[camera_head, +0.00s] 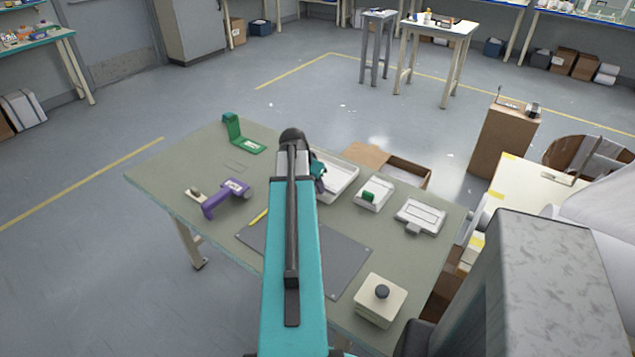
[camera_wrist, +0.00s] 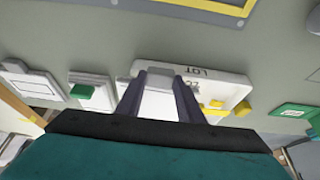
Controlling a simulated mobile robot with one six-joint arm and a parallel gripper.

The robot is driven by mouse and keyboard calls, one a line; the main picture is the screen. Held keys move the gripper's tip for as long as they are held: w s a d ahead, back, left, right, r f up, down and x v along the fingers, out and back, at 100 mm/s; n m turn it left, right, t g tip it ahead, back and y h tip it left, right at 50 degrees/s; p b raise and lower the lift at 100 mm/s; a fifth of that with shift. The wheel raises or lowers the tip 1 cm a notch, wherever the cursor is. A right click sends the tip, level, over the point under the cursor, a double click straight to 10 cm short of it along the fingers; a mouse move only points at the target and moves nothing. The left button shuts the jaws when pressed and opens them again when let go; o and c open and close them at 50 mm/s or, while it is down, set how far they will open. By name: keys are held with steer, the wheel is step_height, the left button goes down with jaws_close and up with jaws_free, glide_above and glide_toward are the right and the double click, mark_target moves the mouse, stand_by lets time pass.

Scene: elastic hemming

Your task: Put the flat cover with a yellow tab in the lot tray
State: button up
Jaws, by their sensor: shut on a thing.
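The white lot tray (camera_head: 344,180) is on the table, partly behind my arm; its LOT lettering shows upside down in the wrist view (camera_wrist: 237,88). My gripper (camera_wrist: 160,78) is over the tray, its two fingers shut on a pale flat piece (camera_wrist: 160,98). I take it for the flat cover with a yellow tab, as no other such cover shows on the table. Small yellow parts (camera_wrist: 216,104) show right of the fingers, at the tray; I cannot tell whether they belong to the cover. My arm hides the fingertips in the head view.
Right of the tray are a white piece with a green block (camera_head: 372,194) and a plain white cover (camera_head: 420,215). A purple tool (camera_head: 226,194) and a green bracket (camera_head: 241,137) lie left. A grey mat (camera_head: 340,262) and a black-knobbed box (camera_head: 379,302) are nearer.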

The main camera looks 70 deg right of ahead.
mark_target(326, 179)
steer(key=shift+w+d+f, duration=0.1)
steer(key=shift+w+d, duration=0.05)
steer(key=shift+d, duration=0.85)
steer(key=shift+w+d+f, duration=0.1)
steer(key=shift+w+d, duration=0.1)
steer(key=shift+d, duration=0.75)
steer(key=shift+w+d+f, duration=0.1)
steer(key=shift+w+d, duration=0.05)
steer(key=shift+d, duration=0.85)
steer(key=shift+a+f+b, duration=0.15)
steer(key=shift+f+b, duration=0.3)
steer(key=shift+f, duration=0.45)
steer(key=shift+a+f+b, duration=0.15)
steer(key=shift+f+b, duration=0.3)
steer(key=shift+f, duration=0.45)
jaws_close()
steer(key=o, duration=1.1)
jaws_free()
steer(key=shift+f, duration=0.15)
steer(key=shift+c, duration=0.2)
steer(key=shift+o, duration=1.2)
steer(key=shift+d, duration=0.15)
steer(key=shift+r, duration=0.2)
